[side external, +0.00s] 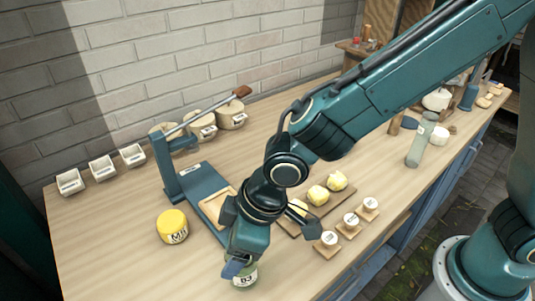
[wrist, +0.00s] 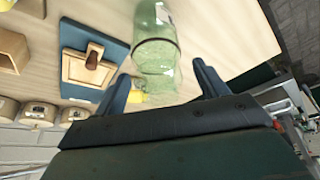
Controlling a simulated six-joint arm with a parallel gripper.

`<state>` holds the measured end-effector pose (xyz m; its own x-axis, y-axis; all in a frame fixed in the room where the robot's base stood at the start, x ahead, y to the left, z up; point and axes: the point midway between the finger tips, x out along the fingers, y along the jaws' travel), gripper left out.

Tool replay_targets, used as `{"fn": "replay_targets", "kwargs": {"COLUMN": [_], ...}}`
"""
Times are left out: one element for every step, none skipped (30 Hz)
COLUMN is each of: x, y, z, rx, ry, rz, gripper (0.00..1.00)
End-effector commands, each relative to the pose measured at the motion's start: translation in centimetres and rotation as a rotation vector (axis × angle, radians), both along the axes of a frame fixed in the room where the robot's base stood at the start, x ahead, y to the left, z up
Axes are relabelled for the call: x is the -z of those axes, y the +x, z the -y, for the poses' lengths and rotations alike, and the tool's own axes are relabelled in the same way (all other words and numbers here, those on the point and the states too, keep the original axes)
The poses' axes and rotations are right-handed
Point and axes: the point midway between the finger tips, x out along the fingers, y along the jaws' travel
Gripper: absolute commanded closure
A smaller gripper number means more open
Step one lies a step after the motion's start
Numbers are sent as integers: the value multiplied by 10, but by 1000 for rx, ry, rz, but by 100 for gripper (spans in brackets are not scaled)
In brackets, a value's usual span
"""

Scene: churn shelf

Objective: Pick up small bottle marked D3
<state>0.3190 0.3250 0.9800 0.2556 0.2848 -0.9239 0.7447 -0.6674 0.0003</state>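A small green glass bottle (side external: 245,276) stands at the front edge of the table in the side view. Its pale label ends in 3; the letter before it is hard to tell, D or B. In the wrist view the clear green bottle (wrist: 157,45) lies just ahead of the fingertips, with part of a label showing. My gripper (side external: 238,262) is low over the bottle and covers part of it. In the wrist view my gripper (wrist: 163,72) is open, one finger on either side of the bottle's line. Contact cannot be told.
A blue press stand (side external: 203,188) is behind. Labelled small jars on wooden blocks (side external: 350,220) and a board with yellow lumps (side external: 311,203) are to the right. A grey-green bottle (side external: 420,142) stands further right.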

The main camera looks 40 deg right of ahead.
Motion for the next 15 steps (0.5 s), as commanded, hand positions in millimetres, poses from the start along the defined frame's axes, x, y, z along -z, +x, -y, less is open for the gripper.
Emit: {"fn": "replay_targets", "kwargs": {"x": [0, 0, 0, 0, 0, 0, 0, 0, 0, 0, 0, 1, 1, 1, 1], "y": [0, 0, 0, 0, 0, 0, 0, 0, 0, 0, 0, 0, 0, -1, 0], "z": [0, 0, 0, 0, 0, 0, 0, 0, 0, 0, 0, 0, 0, 1, 0], "rx": [0, 0, 0, 0, 0, 0, 0, 0, 0, 0, 0, 0, 0, 0, 0], "ry": [0, 0, 0, 0, 0, 0, 0, 0, -1, -1, -1, -1, -1, -2, -1], "rz": [0, 0, 0, 0, 0, 0, 0, 0, -1, -1, -1, -1, -1, -2, -1], "gripper": [37, 43, 51, 57, 63, 71, 77, 83, 90, 92, 92, 92, 92, 92, 92]}}
